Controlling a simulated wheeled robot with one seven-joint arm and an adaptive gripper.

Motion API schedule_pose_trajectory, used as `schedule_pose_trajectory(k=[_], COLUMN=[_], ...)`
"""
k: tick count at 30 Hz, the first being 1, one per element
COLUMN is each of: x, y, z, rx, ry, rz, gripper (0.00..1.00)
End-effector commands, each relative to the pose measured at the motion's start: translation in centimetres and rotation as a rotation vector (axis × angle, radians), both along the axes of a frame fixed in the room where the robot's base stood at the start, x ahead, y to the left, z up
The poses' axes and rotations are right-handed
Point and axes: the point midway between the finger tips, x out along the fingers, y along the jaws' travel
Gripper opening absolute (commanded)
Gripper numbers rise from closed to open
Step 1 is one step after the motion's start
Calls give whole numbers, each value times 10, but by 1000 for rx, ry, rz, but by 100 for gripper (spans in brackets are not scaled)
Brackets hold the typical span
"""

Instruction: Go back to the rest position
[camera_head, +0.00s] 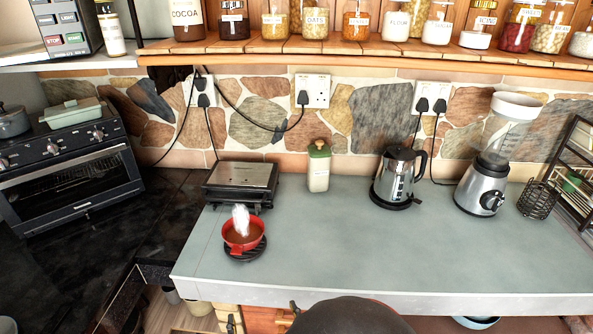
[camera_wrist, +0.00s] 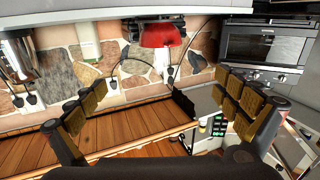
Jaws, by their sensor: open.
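My gripper (camera_wrist: 158,88) shows in the wrist view with its two padded fingers spread wide apart. Nothing is held between them. The wrist picture is turned over, with the shelf planks at the bottom. A red pot (camera_wrist: 160,33) shows beyond the fingertips, apart from them. In the head view the red pot (camera_head: 235,246) sits on a black trivet (camera_head: 262,248) near the counter's front left, with brown contents and a white wisp above. A dark rounded part of my arm is at the bottom middle of the head view; the fingers are not visible there.
The grey counter (camera_head: 330,240) is clear in its middle front. Behind stand a flat grill (camera_head: 240,176), a green-lidded jar (camera_head: 319,170), a kettle (camera_head: 398,175), a blender (camera_head: 483,185) and a wire holder (camera_head: 538,200). A jar shelf (camera_head: 350,48) overhangs. A toaster oven (camera_head: 70,175) is left.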

Motion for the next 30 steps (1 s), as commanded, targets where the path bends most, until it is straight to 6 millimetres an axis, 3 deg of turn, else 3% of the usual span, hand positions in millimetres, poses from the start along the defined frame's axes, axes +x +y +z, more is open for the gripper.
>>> schedule_pose_trajectory(k=[8,17,24,30], x=[-4,-25,-69,-106], y=[2,8,23,22], z=[-38,-102,-155,-162], rx=[-44,-129,-230,-313], ry=[137,373,671,936], rz=[13,62,154,228], gripper=[100,100,100,100])
